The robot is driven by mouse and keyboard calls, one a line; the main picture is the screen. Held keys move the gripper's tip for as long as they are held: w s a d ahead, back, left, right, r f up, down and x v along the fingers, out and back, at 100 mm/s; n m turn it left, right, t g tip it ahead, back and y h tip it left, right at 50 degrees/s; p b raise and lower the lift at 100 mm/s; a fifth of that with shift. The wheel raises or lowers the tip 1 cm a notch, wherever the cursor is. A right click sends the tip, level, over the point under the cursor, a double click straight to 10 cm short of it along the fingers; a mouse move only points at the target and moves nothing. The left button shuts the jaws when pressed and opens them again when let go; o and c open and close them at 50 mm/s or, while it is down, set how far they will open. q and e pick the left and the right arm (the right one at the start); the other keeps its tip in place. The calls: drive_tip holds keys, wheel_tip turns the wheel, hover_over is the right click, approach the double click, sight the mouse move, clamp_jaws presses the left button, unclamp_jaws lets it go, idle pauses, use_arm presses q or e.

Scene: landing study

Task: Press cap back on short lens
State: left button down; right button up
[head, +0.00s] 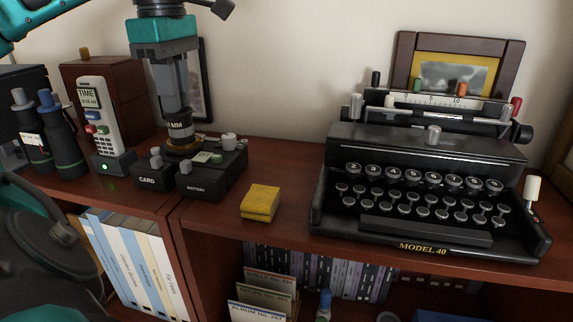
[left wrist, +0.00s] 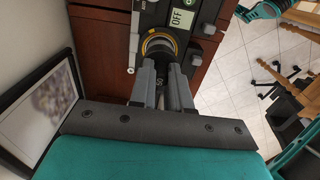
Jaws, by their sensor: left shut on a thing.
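My left gripper (head: 180,112) points straight down and is shut on a short black lens (head: 180,130) with "MM" lettering and a brass-coloured ring near its lower end. The lens is upright, at the back of the black device marked CARD and BATTERY (head: 199,190); I cannot tell whether its lower end touches the device. In the left wrist view the gripper fingers (left wrist: 162,75) close around the lens, and its yellow ring (left wrist: 150,36) shows beyond them. I cannot make out a separate lens cap. My right gripper is not in view.
A grey phone handset (head: 100,120) and dark cylinders (head: 62,140) stand left of the device. A yellow block (head: 260,203) lies to its right. A black typewriter (head: 425,185) fills the right side. Some shelf top between block and typewriter is clear. A picture frame (head: 200,80) is close behind the gripper.

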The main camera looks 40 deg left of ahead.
use_arm(q)
drive_tip(key=c, duration=1)
unclamp_jaws()
